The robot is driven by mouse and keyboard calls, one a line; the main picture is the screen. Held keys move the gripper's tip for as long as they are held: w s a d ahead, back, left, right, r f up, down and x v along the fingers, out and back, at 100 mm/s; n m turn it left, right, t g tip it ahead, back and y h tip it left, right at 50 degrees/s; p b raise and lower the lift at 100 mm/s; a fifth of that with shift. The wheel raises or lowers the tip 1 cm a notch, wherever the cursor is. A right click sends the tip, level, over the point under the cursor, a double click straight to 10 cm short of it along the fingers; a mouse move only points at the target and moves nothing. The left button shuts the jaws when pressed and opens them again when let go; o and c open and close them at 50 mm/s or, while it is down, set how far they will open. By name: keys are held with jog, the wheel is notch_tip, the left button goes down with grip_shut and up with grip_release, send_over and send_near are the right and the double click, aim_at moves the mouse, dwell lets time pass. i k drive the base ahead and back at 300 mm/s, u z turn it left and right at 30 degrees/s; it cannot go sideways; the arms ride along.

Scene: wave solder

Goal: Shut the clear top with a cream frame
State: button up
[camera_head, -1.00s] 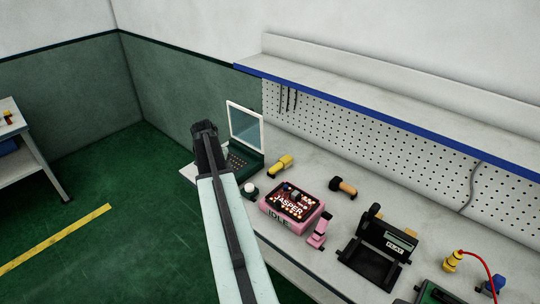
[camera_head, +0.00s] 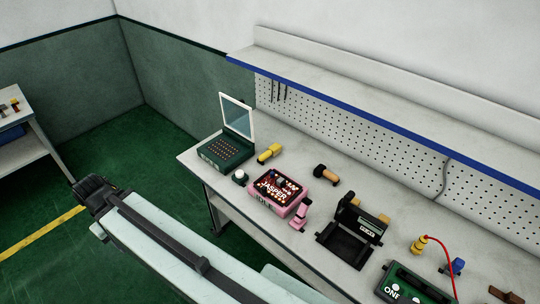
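The clear top with a cream frame (camera_head: 239,116) stands raised, nearly upright, at the back of a dark green box (camera_head: 226,153). The box sits at the left end of the workbench and has rows of small orange dots on its upper face. My gripper (camera_head: 88,188) is at the left of the picture, out over the green floor, well to the left of the box and apart from it. Its fingers are small and dark here, so I cannot tell whether they are open or shut.
A white knob (camera_head: 240,176), a yellow tool (camera_head: 269,153), a pink device (camera_head: 279,194) and a black fixture (camera_head: 350,234) stand on the bench (camera_head: 303,163). A shelf (camera_head: 380,97) runs above.

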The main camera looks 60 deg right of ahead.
aim_at(233, 119)
jog(key=z, duration=2)
jog(key=k, duration=0.3)
jog(key=u, duration=0.15)
